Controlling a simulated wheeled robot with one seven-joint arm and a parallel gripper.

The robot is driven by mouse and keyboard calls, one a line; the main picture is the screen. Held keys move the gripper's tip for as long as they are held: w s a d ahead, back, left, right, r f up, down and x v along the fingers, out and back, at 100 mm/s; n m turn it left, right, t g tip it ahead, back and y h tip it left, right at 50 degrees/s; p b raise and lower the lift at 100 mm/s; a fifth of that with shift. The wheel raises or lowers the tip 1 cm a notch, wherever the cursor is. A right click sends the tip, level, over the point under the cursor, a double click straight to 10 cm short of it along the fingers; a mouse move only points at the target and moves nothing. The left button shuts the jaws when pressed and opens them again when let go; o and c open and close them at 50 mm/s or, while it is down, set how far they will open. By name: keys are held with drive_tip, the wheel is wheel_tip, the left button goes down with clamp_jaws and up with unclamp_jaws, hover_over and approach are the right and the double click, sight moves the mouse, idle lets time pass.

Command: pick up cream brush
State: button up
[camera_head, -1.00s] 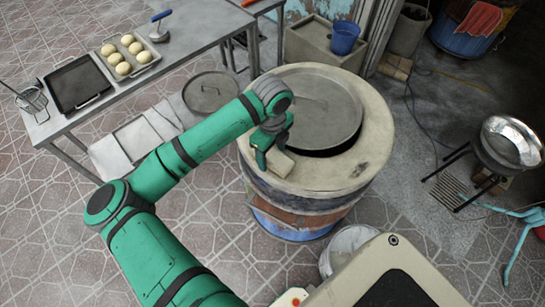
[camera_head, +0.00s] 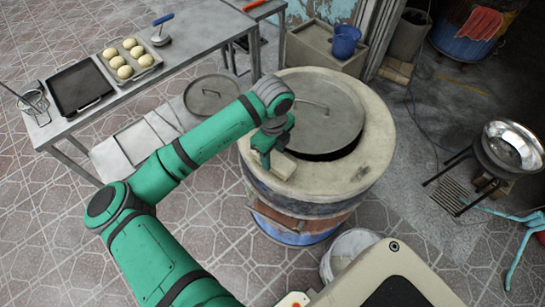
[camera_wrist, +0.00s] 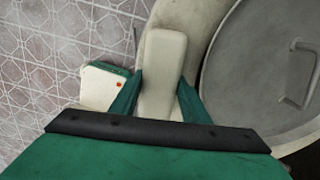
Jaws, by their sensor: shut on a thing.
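The cream brush (camera_wrist: 164,62) lies between the two green fingers of my gripper (camera_wrist: 160,100) in the wrist view. In the head view my gripper (camera_head: 264,160) is over the left front rim of the barrel oven, and a cream block-shaped part of the brush (camera_head: 282,166) shows beside the fingers. My gripper is shut on the brush. The brush is at or just above the oven rim; I cannot tell whether it touches. Its lower end is hidden by my gripper in the wrist view.
The barrel oven (camera_head: 352,183) carries a round metal lid (camera_head: 330,115) right beside my gripper. A metal table (camera_head: 190,52) at the left holds a dough tray (camera_head: 128,76) and a dark pan (camera_head: 78,88). A blue bucket (camera_head: 346,42) stands behind the oven.

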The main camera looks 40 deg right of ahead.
drive_tip(key=s+r, duration=0.2)
drive_tip(key=s+d+r, duration=0.1)
drive_tip(key=s+r, duration=0.1)
drive_tip(key=r, duration=0.1)
drive_tip(key=s+r, duration=0.2)
drive_tip(key=r, duration=0.1)
drive_tip(key=shift+d+r, duration=0.2)
drive_tip(key=shift+d, duration=0.15)
drive_tip(key=s+d+r, duration=0.1)
drive_tip(key=s+r, duration=0.2)
drive_tip(key=s, duration=0.4)
drive_tip(key=shift+s+d+r, duration=0.25)
drive_tip(key=shift+s+d, duration=0.1)
drive_tip(key=shift+d, duration=0.05)
drive_tip(key=o, duration=0.4)
drive_tip(key=shift+c, duration=0.9)
drive_tip(key=shift+w, duration=0.1)
